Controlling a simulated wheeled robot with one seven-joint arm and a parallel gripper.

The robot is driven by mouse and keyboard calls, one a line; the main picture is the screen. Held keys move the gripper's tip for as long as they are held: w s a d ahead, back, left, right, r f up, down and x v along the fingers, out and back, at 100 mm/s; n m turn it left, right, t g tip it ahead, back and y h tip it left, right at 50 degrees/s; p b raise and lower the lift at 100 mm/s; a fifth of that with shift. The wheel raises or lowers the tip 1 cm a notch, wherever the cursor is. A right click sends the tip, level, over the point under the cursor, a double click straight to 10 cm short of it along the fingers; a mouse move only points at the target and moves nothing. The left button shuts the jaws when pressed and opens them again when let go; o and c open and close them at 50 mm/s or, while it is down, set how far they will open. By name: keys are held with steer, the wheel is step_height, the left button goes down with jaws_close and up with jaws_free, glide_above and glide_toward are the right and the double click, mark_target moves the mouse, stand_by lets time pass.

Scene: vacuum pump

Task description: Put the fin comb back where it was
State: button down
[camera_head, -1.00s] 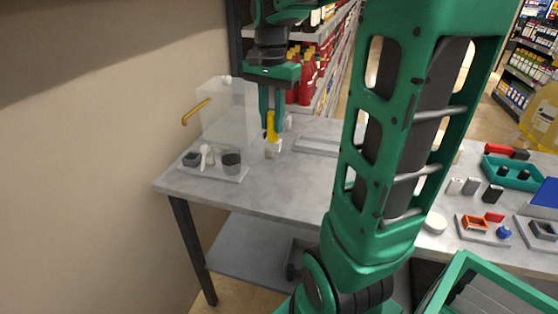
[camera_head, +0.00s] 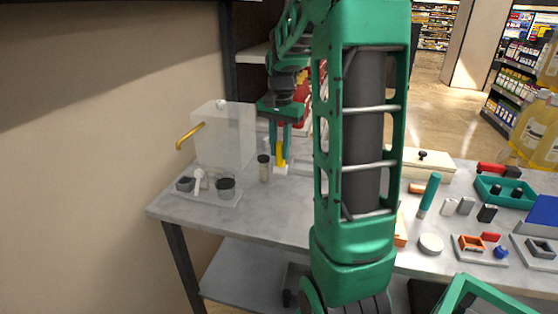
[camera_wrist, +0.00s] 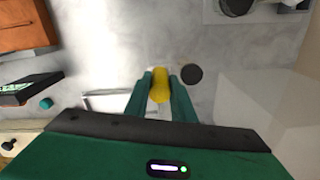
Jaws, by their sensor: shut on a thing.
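My gripper (camera_head: 280,146) is shut on the fin comb, a yellow-handled tool (camera_head: 280,157) with a pale lower end. It hangs upright at the left part of the grey table, its lower end at or just above the top; I cannot tell if it touches. In the wrist view the yellow handle (camera_wrist: 160,86) sits between the two green fingers. My fingers hide part of it.
A small dark-capped jar (camera_head: 264,170) stands close left of the comb. A clear box (camera_head: 225,135) with a yellow handle and a tray (camera_head: 222,199) with dark cups are farther left. My arm hides the table's middle. Trays and small parts fill the right side.

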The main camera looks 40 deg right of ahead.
mark_target(281, 159)
steer(key=shift+d+f, duration=0.15)
steer(key=shift+f, duration=1.95)
steer(key=c, duration=1.5)
jaws_free()
steer(key=shift+f, duration=0.1)
step_height(281, 159, up, 12)
steer(key=shift+w+f, duration=0.1)
steer(key=s+a+f+n, duration=0.2)
steer(key=s+a+f, duration=0.1)
steer(key=s, duration=0.5)
steer(key=s+a+f+n, duration=0.3)
steer(key=s+a, duration=0.3)
steer(key=s, duration=0.2)
steer(key=s+a+f+n, duration=0.3)
steer(key=s+a, duration=0.1)
steer(key=s, duration=0.4)
steer(key=shift+a+f, duration=0.4)
